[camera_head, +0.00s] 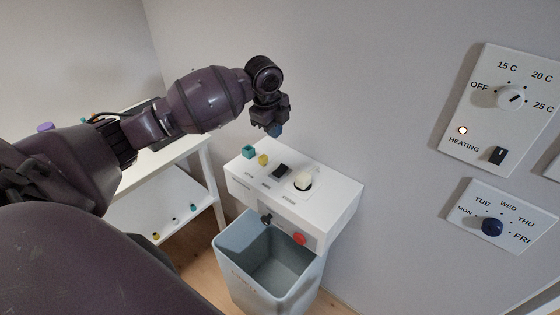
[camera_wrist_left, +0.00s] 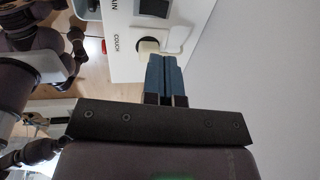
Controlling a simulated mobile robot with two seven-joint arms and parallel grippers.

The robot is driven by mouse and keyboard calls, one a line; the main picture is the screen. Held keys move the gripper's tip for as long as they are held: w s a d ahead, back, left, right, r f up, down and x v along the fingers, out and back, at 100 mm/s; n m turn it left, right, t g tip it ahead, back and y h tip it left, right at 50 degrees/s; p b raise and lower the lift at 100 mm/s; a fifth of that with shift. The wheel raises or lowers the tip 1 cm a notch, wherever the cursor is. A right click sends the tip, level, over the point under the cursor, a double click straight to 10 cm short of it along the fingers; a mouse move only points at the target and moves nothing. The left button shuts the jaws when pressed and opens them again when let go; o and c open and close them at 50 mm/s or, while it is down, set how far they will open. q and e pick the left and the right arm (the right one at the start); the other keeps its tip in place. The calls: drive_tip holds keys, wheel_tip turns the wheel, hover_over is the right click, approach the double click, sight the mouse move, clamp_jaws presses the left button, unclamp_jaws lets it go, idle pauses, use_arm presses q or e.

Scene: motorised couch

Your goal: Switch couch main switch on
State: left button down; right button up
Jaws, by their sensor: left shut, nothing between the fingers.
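The white control box (camera_head: 340,204) stands against the wall. A black rocker switch (camera_head: 281,171) sits on its top; the wrist view shows this switch (camera_wrist_left: 153,7) beside the label "MAIN". A cream round knob (camera_head: 303,181) is to its right and also shows in the wrist view (camera_wrist_left: 148,46), beside the label "COUCH". My left gripper (camera_head: 274,130) is above the box, pointing down, shut and empty. Its blue fingers (camera_wrist_left: 165,76) lie together in the wrist view, near the cream knob in the picture. I see no contact. My right gripper is not seen.
A white shelf (camera_head: 180,151) stands left; wall panels (camera_head: 503,110) hang right.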

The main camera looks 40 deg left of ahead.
sight(281, 167)
use_arm(q)
drive_tip(key=shift+w+a+r, duration=0.1)
drive_tip(key=shift+a+r, duration=0.05)
drive_tip(key=shift+r, duration=0.05)
drive_tip(key=w+f, duration=0.1)
drive_tip(key=f, duration=0.3)
drive_tip(key=f+b, duration=0.1)
drive_tip(key=f, duration=0.4)
drive_tip(key=w+f+b, duration=0.1)
drive_tip(key=f, duration=0.3)
drive_tip(key=shift+w+f, duration=0.35)
drive_tip(key=shift+f, duration=0.05)
drive_tip(key=shift+w+f+g, duration=0.1)
drive_tip(key=shift+f+g, duration=0.1)
drive_tip(key=shift+g, duration=0.1)
drive_tip(key=shift+d+f, duration=0.2)
drive_tip(key=shift+f, duration=0.05)
